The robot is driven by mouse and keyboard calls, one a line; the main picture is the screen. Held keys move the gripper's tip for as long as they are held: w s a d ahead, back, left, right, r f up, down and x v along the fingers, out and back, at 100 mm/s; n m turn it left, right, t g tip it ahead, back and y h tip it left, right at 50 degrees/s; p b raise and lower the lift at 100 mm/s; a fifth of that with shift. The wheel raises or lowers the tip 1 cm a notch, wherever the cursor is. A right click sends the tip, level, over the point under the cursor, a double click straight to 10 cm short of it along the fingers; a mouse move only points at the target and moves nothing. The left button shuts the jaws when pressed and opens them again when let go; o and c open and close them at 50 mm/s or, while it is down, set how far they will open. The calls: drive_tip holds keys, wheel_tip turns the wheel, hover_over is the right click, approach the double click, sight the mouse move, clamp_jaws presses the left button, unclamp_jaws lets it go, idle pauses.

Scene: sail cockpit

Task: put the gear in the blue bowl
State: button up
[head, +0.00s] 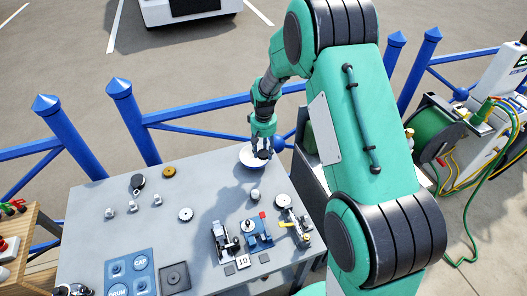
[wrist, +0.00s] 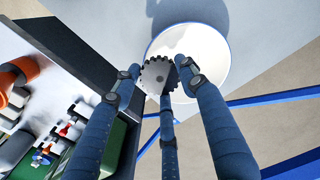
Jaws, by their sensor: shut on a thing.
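A dark grey toothed gear (wrist: 158,76) is held between the fingers of my gripper (wrist: 165,82) in the wrist view. My gripper is shut on it, with fingers on both sides and a third finger below. The bowl (wrist: 212,48) lies behind the gear, white inside with a thin blue rim. In the head view the bowl (head: 248,160) stands at the table's far right part, and my gripper (head: 263,152) is over its right side. The held gear is too hidden to make out there. I cannot tell its exact height above the bowl.
The grey table (head: 100,225) also holds a brass-coloured gear (head: 169,172), a pale gear (head: 185,214), small metal parts and a blue tray (head: 131,272). Clamp-like devices (head: 257,231) stand at the front right. A blue fence (head: 200,112) runs behind the table.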

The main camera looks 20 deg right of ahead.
sight(263, 153)
drive_tip(key=shift+f, duration=0.55)
drive_tip(key=o, duration=1.3)
drive_tip(key=shift+r, duration=0.15)
wheel_tip(263, 153, up, 13)
drive_tip(key=shift+f+p, duration=0.1)
drive_tip(key=shift+p, duration=0.65)
